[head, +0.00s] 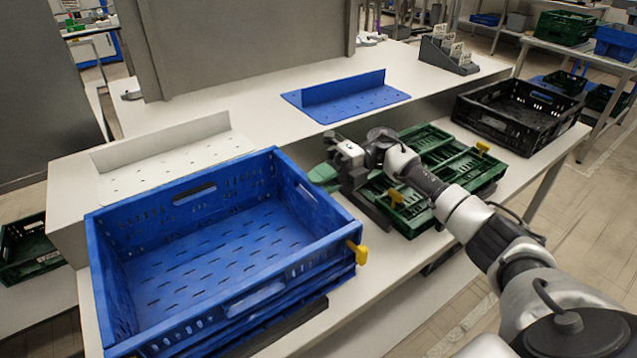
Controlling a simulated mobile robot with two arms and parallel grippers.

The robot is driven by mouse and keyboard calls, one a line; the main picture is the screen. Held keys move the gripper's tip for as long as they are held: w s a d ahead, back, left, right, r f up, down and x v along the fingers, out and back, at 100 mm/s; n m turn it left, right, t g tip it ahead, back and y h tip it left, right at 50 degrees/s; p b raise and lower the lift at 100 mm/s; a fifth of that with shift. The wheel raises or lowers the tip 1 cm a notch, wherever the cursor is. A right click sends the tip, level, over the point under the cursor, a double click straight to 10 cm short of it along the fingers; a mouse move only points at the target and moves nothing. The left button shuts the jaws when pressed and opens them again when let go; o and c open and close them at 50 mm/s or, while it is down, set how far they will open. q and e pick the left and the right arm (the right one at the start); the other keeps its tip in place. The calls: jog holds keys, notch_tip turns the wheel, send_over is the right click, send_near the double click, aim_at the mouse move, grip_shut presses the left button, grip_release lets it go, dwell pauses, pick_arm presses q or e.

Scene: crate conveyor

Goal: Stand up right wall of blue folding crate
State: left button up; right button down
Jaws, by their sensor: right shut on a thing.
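The blue folding crate (222,298) stands on the white table at the left front. Its back, left and front walls stand up around a slotted floor. Its right wall (312,208), with a hand hole, also looks upright. My right gripper (329,180) is at the top edge of this right wall, near its middle. It is shut on the wall, though the arm and the steep angle partly hide the contact. A yellow latch (357,252) sticks out at the crate's front right corner. My left gripper does not show.
A folded green crate (452,163) with yellow latches lies under my right arm. A black crate (520,115) stands behind it at right. A blue bracket plate (345,96) and a white one (170,160) are behind the blue crate. A dark card holder (447,55) stands at the back.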

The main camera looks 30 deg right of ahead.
jog(key=shift+f, duration=0.25)
jog(key=c, duration=1)
grip_release()
jog(key=shift+d, duration=0.2)
jog(key=shift+o, duration=0.2)
jog(key=shift+r, duration=0.1)
jog(key=d+r+b, duration=0.1)
jog(key=d+b, duration=0.1)
jog(key=d, duration=0.8)
jog(key=shift+w+d, duration=0.35)
jog(key=shift+r, duration=0.2)
